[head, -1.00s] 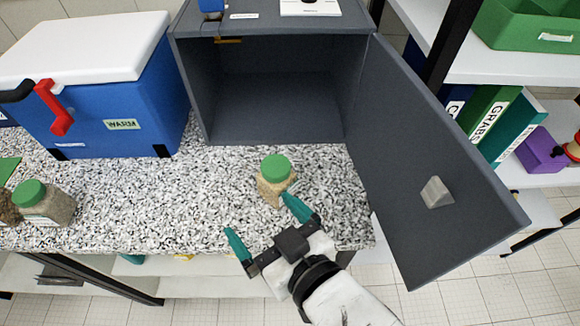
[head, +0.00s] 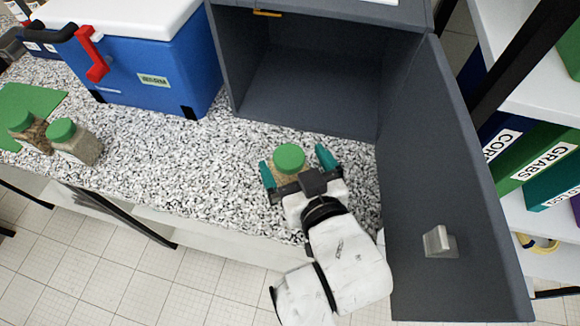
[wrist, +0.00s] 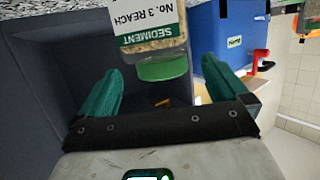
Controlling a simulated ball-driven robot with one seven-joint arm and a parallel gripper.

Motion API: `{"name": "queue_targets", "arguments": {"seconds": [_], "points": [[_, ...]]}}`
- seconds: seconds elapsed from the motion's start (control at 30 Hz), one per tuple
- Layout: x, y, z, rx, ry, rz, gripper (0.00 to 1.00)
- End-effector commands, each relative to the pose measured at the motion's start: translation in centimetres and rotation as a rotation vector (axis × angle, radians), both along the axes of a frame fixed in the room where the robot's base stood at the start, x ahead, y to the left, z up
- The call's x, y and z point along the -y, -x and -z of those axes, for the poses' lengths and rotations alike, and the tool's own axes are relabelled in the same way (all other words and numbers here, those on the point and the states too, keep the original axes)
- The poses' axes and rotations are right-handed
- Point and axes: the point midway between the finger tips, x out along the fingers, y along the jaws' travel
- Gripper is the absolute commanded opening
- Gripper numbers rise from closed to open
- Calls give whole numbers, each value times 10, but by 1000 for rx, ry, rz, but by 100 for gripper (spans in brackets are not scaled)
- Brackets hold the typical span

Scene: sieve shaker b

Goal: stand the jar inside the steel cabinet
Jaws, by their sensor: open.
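The jar (head: 289,165) has a green lid and tan contents and stands upright on the speckled counter in front of the steel cabinet (head: 310,92). In the wrist view the jar (wrist: 155,40) appears upside down, its label reading SEDIMENT NO. 3 REACH. My gripper (head: 297,164) is open, with one teal finger on each side of the jar. In the wrist view my gripper (wrist: 164,72) shows its fingers spread wider than the lid; I cannot tell whether either touches. The cabinet is dark grey, its door (head: 440,175) swung open to the right, and its visible inside is empty.
A blue cooler (head: 165,75) with a white lid stands left of the cabinet. Two other green-lidded jars (head: 80,142) (head: 30,130) stand at the left near a green mat (head: 32,100). Shelves with binders (head: 540,165) lie beyond the door.

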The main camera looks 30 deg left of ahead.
Motion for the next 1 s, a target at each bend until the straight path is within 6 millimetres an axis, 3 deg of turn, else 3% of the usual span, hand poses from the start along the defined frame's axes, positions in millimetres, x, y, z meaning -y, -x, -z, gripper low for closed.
{"name": "queue_targets", "arguments": {"seconds": [0.3, 0.6, 1.0], "points": [[-33, -22, 11, -1, -2, 1, 100], [-35, -25, 14, 0, -1, 0, 100], [-35, -24, 14, 0, -1, 0, 63]]}}
